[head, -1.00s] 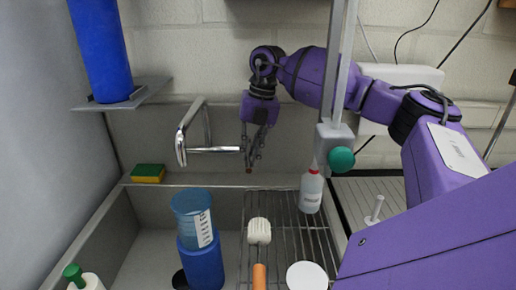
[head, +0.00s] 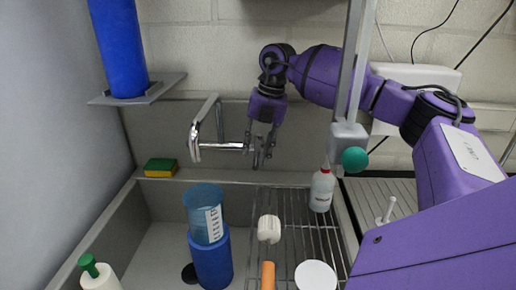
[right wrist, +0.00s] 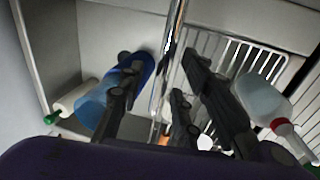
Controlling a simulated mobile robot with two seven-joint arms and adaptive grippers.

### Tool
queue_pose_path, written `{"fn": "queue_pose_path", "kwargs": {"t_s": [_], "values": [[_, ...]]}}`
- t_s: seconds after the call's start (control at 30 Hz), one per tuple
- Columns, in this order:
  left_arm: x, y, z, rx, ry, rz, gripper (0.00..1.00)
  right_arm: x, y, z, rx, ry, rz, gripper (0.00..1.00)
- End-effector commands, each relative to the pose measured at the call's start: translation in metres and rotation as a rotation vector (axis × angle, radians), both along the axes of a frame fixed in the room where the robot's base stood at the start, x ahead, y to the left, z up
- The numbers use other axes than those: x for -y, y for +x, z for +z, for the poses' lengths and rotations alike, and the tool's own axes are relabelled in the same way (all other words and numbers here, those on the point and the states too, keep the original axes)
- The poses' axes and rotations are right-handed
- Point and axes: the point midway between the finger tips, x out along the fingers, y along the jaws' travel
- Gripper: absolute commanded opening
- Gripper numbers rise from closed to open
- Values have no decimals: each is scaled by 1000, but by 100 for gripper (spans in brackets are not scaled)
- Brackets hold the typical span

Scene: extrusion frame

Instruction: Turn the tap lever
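The chrome tap (head: 207,130) stands at the back wall of the sink. Its bent pipe hangs at the left and a thin horizontal chrome bar (head: 225,147) runs right to my right gripper. I cannot tell which part is the lever. My right gripper (head: 260,160) points down at the bar's right end. In the right wrist view, its dark fingers (right wrist: 163,78) are spread apart, with a chrome bar (right wrist: 170,45) showing between them. I cannot tell whether they touch it. My left gripper is not in view.
A blue bottle (head: 119,45) stands on the left shelf. A yellow-green sponge (head: 160,168) lies on the ledge. A blue container (head: 212,255), a white-headed brush (head: 269,229) and a white bottle (head: 322,190) are below. A metal post with a green knob (head: 355,160) rises near my right arm.

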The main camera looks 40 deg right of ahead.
Motion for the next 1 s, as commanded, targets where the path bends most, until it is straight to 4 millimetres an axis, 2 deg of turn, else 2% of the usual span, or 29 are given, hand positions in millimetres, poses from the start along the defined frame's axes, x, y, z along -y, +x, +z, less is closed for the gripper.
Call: {"fn": "queue_pose_path", "kwargs": {"t_s": [0.23, 0.33, 0.8, 1.0], "values": [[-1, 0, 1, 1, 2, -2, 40, 0, -1, 1, -2, -1, 1, 32], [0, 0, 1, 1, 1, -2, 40, 2, -1, 9, 1, -1, 1, 32], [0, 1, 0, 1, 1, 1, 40, 14, -13, 98, 2, 1, 0, 32], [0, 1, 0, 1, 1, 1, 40, 16, -16, 116, 0, 0, 1, 32]]}}
